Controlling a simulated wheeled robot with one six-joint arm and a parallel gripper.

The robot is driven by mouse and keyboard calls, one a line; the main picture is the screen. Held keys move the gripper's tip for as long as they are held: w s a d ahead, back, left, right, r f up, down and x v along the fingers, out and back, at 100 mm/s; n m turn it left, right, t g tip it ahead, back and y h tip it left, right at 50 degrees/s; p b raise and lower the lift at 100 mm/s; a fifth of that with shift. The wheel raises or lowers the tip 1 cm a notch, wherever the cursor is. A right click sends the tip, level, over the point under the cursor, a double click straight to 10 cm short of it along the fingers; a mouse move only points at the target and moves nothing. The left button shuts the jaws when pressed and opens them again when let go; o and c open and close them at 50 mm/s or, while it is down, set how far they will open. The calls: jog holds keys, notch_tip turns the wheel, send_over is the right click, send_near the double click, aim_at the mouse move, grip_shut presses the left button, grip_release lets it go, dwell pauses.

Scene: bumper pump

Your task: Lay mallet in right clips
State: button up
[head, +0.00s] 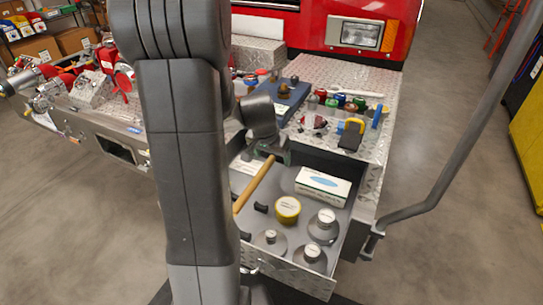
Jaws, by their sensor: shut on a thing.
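The mallet shows as a pale wooden handle (254,184), slanting from my gripper down to the left over the open drawer. Its lower left end passes behind my arm, so its head is not in view. My gripper (273,158) is shut on the upper end of the handle; my wrist partly hides the fingers. Two small dark pieces, which look like clips (260,207), stand in the drawer beside the handle's lower part. The drawer (341,226) is grey with a diamond-plate front. I cannot tell how far the handle is above the drawer floor.
The diamond-plate deck (375,75) behind holds a blue tray (283,100), coloured caps and a yellow-handled tool (351,134). A grey rail (455,150) rises at right.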

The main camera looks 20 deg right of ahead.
notch_tip(320, 180, down, 9)
jog(key=b, duration=0.6)
jog(key=shift+f+b, duration=0.1)
jog(key=shift+b, duration=0.25)
jog(key=shift+f+b, duration=0.7)
jog(key=shift+b, duration=0.15)
jog(key=shift+a+f+b, duration=0.1)
jog(key=shift+f+b, duration=0.55)
jog(key=shift+b, duration=0.3)
jog(key=o, duration=1.5)
jog(key=shift+s, duration=0.1)
notch_tip(320, 180, up, 10)
jog(key=p, duration=0.7)
